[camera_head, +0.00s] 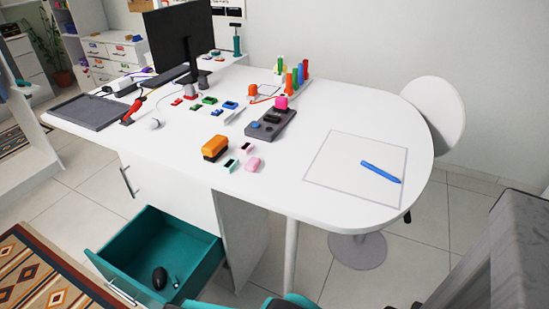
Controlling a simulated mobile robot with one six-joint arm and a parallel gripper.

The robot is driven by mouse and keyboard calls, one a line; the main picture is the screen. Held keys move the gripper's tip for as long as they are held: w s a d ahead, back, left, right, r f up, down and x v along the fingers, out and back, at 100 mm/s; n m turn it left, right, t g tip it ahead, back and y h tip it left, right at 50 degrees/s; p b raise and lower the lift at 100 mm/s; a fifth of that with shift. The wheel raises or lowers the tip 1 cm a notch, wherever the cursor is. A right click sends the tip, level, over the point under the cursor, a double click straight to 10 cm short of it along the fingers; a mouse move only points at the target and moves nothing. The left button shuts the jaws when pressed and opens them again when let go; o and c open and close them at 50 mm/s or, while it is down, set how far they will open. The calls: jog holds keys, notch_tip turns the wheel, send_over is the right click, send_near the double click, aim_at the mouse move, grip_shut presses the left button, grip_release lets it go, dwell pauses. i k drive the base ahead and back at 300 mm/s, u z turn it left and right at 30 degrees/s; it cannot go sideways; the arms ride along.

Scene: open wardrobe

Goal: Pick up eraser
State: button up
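A small pink block (253,164), which looks like an eraser, lies on the white desk (300,190) near its front edge. Beside it are a small dark-and-teal item (231,165) and a small dark-and-pink item (247,148). They may be erasers too, but they are too small to tell. An orange block with a dark base (214,148) stands just behind and to the left. My gripper's fingers do not show in this view, so their place relative to the pink block cannot be seen.
A teal drawer (185,245) stands open below the desk, with a dark mouse (159,278) inside. A grey device (270,125) and upright coloured markers (296,77) stand behind. A blue pen (380,171) lies on a sheet at right.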

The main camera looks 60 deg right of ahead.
aim_at(253, 163)
jog(key=z, duration=0.7)
jog(key=k, duration=1.25)
jog(key=z, duration=0.55)
jog(key=i, duration=1)
jog(key=z, duration=0.05)
